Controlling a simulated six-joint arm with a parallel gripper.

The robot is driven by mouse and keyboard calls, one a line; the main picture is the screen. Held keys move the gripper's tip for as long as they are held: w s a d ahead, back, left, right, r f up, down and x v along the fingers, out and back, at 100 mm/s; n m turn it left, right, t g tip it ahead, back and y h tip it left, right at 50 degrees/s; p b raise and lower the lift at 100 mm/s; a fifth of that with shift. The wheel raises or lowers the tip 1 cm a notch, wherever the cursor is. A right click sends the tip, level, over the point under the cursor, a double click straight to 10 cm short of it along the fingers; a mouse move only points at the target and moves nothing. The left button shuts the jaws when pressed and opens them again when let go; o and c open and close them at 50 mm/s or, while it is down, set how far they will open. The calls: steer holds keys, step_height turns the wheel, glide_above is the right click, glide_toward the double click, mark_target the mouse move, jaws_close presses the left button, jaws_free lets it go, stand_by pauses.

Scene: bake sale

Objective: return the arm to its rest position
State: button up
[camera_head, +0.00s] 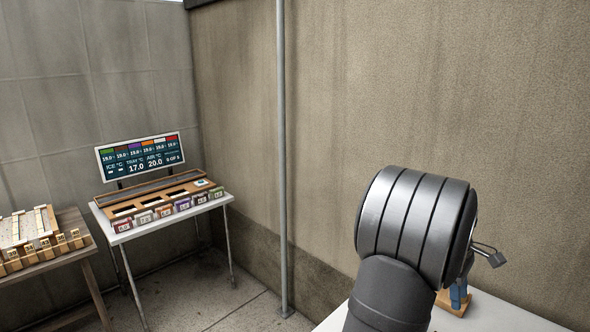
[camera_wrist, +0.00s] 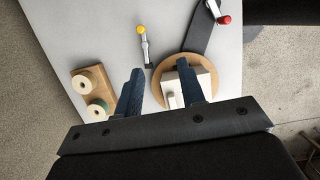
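My gripper (camera_wrist: 160,72) shows in the wrist view as two dark blue fingers, spread apart with nothing clearly held between them. It points down over a light grey table top (camera_wrist: 80,28). A round wooden board (camera_wrist: 163,98) with a white block (camera_wrist: 203,78) lies below. The right finger overlaps the block in the picture; I cannot tell whether they touch. In the head view, my dark arm fills the lower right and mostly hides the gripper. A blue part shows at a wooden piece (camera_head: 456,305) behind the arm.
In the wrist view, a wooden holder (camera_wrist: 94,91) with two rolls stands left, and a yellow-tipped tool (camera_wrist: 142,32) and red-ended item (camera_wrist: 223,19) lie farther up. In the head view, a display (camera_head: 140,153) stands on a side table left of a pole (camera_head: 282,160).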

steer(key=w+d+f+n, duration=0.1)
steer(key=d+f, duration=0.1)
steer(key=d, duration=1)
steer(key=w+d+f+n, duration=0.1)
steer(key=d+f, duration=0.1)
steer(key=d, duration=1.1)
steer(key=w+a+f, duration=0.1)
steer(key=w+f, duration=0.2)
steer(key=w, duration=0.2)
steer(key=shift+w+a+t, duration=0.25)
steer(key=shift+w+t, duration=0.05)
